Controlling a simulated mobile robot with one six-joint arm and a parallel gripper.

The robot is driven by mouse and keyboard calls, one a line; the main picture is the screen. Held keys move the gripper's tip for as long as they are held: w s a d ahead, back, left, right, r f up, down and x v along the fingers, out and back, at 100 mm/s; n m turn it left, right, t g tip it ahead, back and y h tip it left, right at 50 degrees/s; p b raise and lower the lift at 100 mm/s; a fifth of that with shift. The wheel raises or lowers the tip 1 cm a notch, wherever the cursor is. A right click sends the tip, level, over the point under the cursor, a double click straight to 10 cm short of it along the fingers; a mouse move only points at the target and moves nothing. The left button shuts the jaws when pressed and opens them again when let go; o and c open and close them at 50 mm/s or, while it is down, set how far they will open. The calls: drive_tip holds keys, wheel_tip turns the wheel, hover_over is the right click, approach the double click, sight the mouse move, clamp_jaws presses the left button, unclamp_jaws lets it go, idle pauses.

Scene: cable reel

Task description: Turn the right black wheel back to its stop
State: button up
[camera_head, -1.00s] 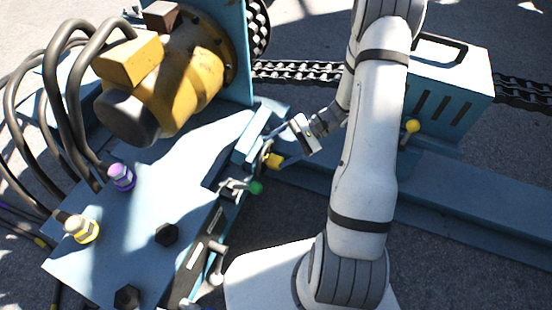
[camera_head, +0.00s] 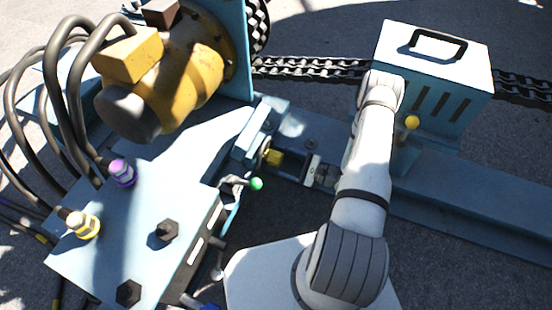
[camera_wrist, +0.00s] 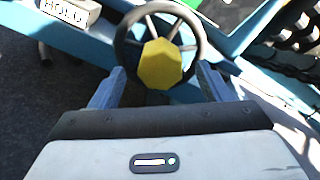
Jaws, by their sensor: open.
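A black spoked wheel with a yellow faceted hub (camera_wrist: 161,64) shows in the wrist view. Its black rim (camera_wrist: 124,40) is seen at the top middle. In the head view, the yellow hub (camera_head: 274,157) shows at the blue frame's side, and the rim is hard to make out there. My gripper (camera_wrist: 160,72) is open, with one blue finger on each side of the hub, near the lower part of the rim. I cannot tell if the fingers touch the wheel. My gripper (camera_head: 290,164) also shows just right of the hub in the head view.
A green-tipped lever (camera_head: 256,184) sticks out just below the hub. A blue box with a black handle (camera_head: 475,75) and a yellow-knobbed lever (camera_head: 412,123) stand right of my arm. A yellow motor (camera_head: 180,85) is at the left. A lettered plate (camera_wrist: 68,10) shows upper left.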

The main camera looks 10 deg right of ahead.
sight(281, 161)
drive_tip(key=b+x, duration=0.1)
drive_tip(key=x, duration=0.4)
drive_tip(key=c, duration=1.4)
drive_tip(key=shift+o, duration=0.2)
drive_tip(key=n, duration=0.4)
drive_tip(key=shift+s+f+n+b, duration=0.1)
drive_tip(key=shift+n+b, duration=0.2)
drive_tip(key=shift+n, duration=0.1)
drive_tip(key=o, duration=1.4)
drive_tip(key=shift+c, duration=0.2)
